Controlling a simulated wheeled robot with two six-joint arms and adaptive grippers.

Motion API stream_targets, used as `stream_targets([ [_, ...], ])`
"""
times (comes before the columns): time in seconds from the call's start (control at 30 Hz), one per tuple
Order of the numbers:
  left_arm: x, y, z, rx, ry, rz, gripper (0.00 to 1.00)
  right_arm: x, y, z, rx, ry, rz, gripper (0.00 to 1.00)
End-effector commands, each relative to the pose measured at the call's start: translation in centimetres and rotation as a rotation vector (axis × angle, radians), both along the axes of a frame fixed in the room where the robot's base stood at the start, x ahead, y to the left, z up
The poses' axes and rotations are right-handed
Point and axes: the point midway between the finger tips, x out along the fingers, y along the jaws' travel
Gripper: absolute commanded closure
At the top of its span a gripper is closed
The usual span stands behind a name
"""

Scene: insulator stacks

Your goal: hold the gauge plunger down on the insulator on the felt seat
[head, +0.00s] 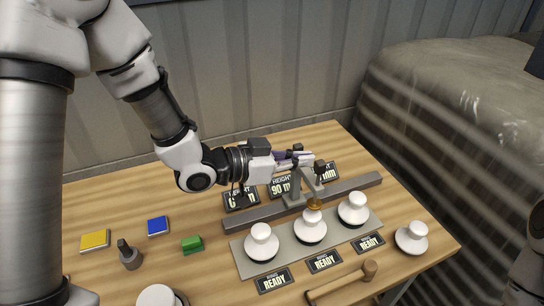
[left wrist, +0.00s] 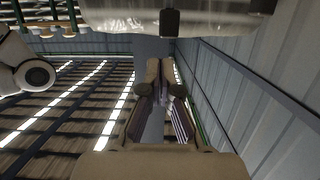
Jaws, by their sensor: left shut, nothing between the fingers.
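Three white insulators stand on a long grey plate (head: 284,254): a left one (head: 262,243), a middle one (head: 310,229) and a right one (head: 353,210). The gauge (head: 293,197) stands on a dark rail behind them. Its brass plunger foot (head: 315,204) is over the middle insulator's top; I cannot tell whether it touches. A black knob (head: 319,168) tops the plunger. My left gripper (head: 311,160) is shut and empty, just above and behind the knob, apart or touching unclear. Its closed fingers (left wrist: 160,75) also show in the left wrist view. My right gripper is out of view.
Dark display signs (head: 282,188) stand behind the rail (head: 250,214). A mallet (head: 342,283) lies in front of the READY labels. Another insulator (head: 411,237) stands at right. A green block (head: 193,244), blue pad (head: 158,226) and yellow pad (head: 95,241) lie at left.

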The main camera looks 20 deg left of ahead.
Motion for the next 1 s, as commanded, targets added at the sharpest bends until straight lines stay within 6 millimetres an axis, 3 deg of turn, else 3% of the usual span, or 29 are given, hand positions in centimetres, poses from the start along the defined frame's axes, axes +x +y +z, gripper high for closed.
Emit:
stream_targets([
  [0.2, -2.8, 3.0, 0.9, -0.01, -0.006, 0.004, 1.0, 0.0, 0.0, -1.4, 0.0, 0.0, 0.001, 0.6],
  [0.4, -4.3, 4.4, 1.6, -0.005, -0.006, 0.003, 1.0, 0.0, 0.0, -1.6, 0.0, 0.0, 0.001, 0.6],
  [1.0, -4.7, 4.7, 1.7, -0.001, -0.005, 0.0, 1.0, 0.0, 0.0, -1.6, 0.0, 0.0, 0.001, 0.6],
])
